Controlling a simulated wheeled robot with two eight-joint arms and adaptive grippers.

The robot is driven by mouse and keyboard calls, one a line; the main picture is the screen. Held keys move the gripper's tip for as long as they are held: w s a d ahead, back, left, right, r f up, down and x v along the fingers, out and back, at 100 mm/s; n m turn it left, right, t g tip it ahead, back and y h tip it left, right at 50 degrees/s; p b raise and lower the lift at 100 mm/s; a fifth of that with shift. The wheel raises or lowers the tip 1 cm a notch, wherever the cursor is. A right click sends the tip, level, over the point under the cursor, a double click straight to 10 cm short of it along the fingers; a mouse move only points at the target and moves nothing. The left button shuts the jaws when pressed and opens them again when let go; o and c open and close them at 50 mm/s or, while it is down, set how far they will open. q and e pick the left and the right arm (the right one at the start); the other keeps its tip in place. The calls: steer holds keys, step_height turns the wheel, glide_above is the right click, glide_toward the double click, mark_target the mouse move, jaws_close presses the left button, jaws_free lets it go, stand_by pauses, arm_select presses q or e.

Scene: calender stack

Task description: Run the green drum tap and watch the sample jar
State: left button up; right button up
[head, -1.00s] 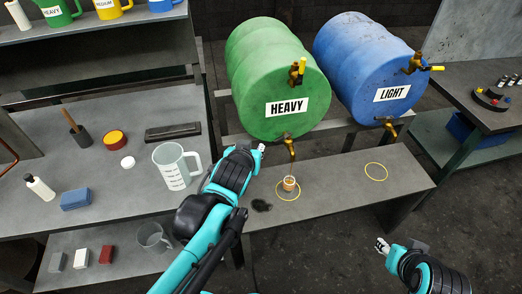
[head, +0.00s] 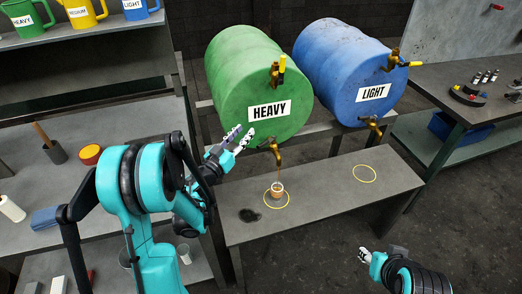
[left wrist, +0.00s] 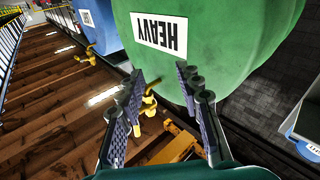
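The green drum (head: 245,75), labelled HEAVY, lies on its side on a rack. Its brass lower tap (head: 271,147) points down over the bench. A thin brown stream appears to run from the spout into the small sample jar (head: 277,190). The jar stands upright inside a yellow ring and holds amber liquid; its exact level is too small to read. My left gripper (head: 240,138) is open, just left of the lower tap, before the drum face. In the left wrist view, its fingers (left wrist: 158,92) are spread below the HEAVY label.
The blue LIGHT drum (head: 350,75) lies to the right, with an empty yellow ring (head: 364,173) on the bench (head: 325,195) below. My left arm covers much of the left table.

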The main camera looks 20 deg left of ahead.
mark_target(261, 144)
arm_select(q)
step_height(261, 144, down, 9)
steer(key=s+d+m+g+h, duration=0.1)
steer(key=d+g+h, duration=0.1)
steer(key=h, duration=0.1)
steer(key=x, duration=0.6)
steer(key=shift+w+d+f+b, duration=0.1)
steer(key=shift+w+f+b, duration=0.1)
steer(key=shift+b, duration=0.1)
steer(key=shift+w+d, duration=0.2)
steer(key=shift+w, duration=0.3)
steer(key=shift+r, duration=0.1)
jaws_close()
